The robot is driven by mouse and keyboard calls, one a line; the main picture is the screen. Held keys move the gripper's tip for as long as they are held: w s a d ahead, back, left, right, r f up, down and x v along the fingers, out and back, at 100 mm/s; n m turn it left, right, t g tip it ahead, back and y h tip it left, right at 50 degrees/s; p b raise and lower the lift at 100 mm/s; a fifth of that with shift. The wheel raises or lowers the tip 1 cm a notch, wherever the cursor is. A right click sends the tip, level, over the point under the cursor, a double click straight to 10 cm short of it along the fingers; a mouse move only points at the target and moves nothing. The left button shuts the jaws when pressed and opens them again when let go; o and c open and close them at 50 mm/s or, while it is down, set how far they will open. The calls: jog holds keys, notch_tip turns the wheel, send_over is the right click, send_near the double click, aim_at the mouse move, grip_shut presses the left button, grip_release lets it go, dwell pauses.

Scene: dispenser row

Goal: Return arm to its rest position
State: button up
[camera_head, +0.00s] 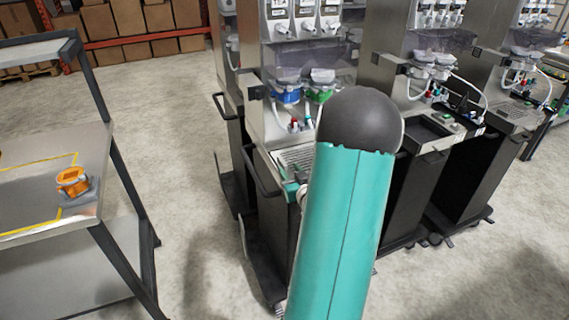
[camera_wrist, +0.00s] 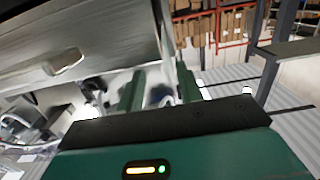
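My teal arm with its dark rounded joint fills the middle of the head view and hides part of the dispenser behind it. My gripper (camera_wrist: 158,80) shows in the wrist view as two green fingers standing apart, with a visible gap between them. I see nothing clearly held; pale, blurred shapes show behind the gap. In the head view the gripper is mostly hidden behind my arm, with a small teal part near the front dispenser (camera_head: 262,124). The wrist view is tilted.
More dispensers (camera_head: 430,135) stand in a row to the right. A metal table (camera_head: 25,185) at left carries an orange part (camera_head: 73,181) beside yellow markings. Shelves with boxes (camera_head: 135,52) stand at the back. Concrete floor between table and dispensers is clear.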

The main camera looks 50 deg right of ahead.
jog(key=v, duration=0.6)
jog(key=shift+s, duration=0.25)
jog(key=shift+a, duration=0.1)
jog(key=w+a+r+n+g+y, duration=0.25)
jog(key=w+a+r, duration=0.25)
jog(key=a, duration=0.4)
jog(key=w+a+r+n+g+y, duration=0.1)
jog(key=w+a+r+g, duration=0.2)
jog(key=w+a+r, duration=0.45)
jog(key=s+a+g+y, duration=0.1)
jog(key=s+a, duration=0.3)
jog(key=a, duration=0.4)
jog(key=s+a+r+n+g+y, duration=0.1)
jog(key=s+a+y, duration=0.1)
jog(key=s+a, duration=0.3)
jog(key=s+a+r+n+g+y, duration=0.1)
jog(key=s+a, duration=0.4)
jog(key=a, duration=0.7)
jog(key=shift+s+g+y, duration=0.25)
jog(key=shift+g+y, duration=0.2)
jog(key=shift+y, duration=0.3)
jog(key=shift+d+r, duration=0.1)
jog(key=shift+d, duration=0.05)
